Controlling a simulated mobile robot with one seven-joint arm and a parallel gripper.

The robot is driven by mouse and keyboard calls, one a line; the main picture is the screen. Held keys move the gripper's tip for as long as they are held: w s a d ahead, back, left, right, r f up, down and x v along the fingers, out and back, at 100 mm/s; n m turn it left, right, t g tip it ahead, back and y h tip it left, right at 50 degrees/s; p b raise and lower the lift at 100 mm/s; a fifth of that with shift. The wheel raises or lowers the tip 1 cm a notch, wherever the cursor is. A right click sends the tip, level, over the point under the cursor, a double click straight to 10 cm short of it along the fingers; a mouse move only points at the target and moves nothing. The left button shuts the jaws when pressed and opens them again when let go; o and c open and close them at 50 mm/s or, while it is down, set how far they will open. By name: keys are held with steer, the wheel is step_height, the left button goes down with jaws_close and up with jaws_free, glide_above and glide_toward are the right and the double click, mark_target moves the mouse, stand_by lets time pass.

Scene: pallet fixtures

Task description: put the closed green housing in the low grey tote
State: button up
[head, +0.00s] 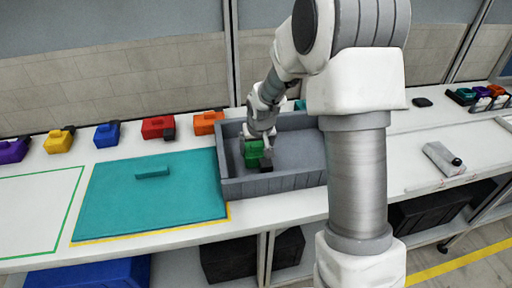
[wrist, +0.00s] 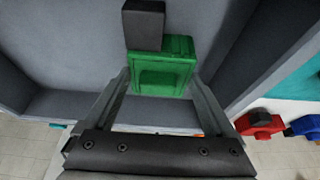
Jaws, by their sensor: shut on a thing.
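The green housing (head: 253,148) is held by my gripper (head: 261,138) inside the low grey tote (head: 270,186). In the wrist view the housing (wrist: 165,72) sits between the two fingers of my gripper (wrist: 163,85), with a dark grey block (wrist: 145,24) attached at one side. The tote's grey floor and walls (wrist: 60,100) surround it in that view. The housing is near the tote's left end. I cannot tell whether it touches the floor.
A teal mat (head: 150,205) with a small teal bar (head: 152,173) lies left of the tote. Purple, yellow, blue (head: 107,134), red (head: 158,127) and orange (head: 208,122) housings stand along the back edge. A grey cylinder-ended part (head: 443,158) lies right. The tote's right side is empty where visible.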

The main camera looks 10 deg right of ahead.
steer(key=shift+f, duration=0.15)
steer(key=o, duration=1.2)
steer(key=shift+o, duration=0.2)
steer(key=shift+r, duration=0.3)
steer(key=s+r+p, duration=0.1)
steer(key=s+r, duration=1.5)
steer(key=r, duration=0.4)
steer(key=s+r+t, duration=0.1)
steer(key=s, duration=1.3)
steer(key=shift+r, duration=0.4)
